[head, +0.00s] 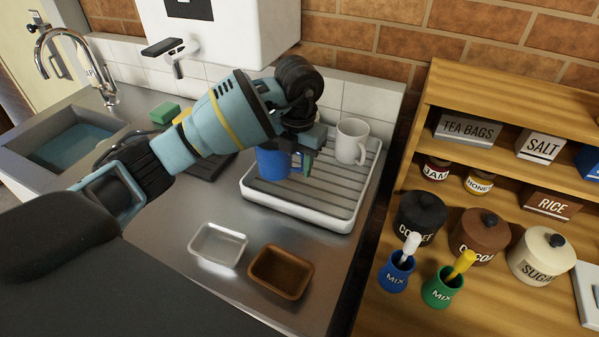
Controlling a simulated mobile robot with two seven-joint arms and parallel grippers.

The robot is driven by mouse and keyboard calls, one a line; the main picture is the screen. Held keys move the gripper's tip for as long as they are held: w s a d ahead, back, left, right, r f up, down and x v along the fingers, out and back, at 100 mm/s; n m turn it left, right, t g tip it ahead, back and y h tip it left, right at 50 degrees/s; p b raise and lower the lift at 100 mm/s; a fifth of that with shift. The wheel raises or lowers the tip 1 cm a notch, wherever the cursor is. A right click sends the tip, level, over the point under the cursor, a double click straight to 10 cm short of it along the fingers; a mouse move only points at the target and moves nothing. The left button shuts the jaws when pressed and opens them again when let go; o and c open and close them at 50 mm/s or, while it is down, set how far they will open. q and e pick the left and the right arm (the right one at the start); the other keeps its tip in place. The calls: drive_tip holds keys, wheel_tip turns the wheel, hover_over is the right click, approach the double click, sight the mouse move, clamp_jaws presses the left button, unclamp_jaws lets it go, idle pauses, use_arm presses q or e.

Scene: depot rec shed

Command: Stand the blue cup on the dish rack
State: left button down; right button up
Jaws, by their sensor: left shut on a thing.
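The blue cup (273,165) is at the left part of the dish rack (311,212), a white tray with dark slats. My left gripper (304,160) is shut on the cup from above, at its right side. The cup looks upright. The gripper covers part of the cup, and I cannot tell whether its base touches the slats. A white mug (351,141) stands upright on the rack's back right part. My right gripper is not in view.
A silver tray (218,245) and a brown tray (280,272) lie in front of the rack. The sink (70,150) is at the left. A wooden shelf (480,100) with jars and canisters stands at the right. The rack's front slats are clear.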

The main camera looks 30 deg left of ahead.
use_arm(q)
drive_tip(key=shift+w+d, duration=0.15)
drive_tip(key=shift+d, duration=0.3)
wheel_tip(320, 180, down, 3)
drive_tip(key=shift+f, duration=0.15)
drive_tip(key=shift+a, duration=0.1)
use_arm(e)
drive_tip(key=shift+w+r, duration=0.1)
use_arm(q)
drive_tip(key=shift+f, duration=0.15)
drive_tip(key=c, duration=0.9)
unclamp_jaws()
drive_tip(key=shift+f, duration=0.1)
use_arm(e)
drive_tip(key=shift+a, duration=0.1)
use_arm(q)
drive_tip(key=shift+o, duration=0.2)
drive_tip(key=r+p, duration=0.1)
drive_tip(key=r, duration=1)
drive_tip(key=shift+d+r, duration=0.2)
drive_tip(key=shift+r, duration=0.45)
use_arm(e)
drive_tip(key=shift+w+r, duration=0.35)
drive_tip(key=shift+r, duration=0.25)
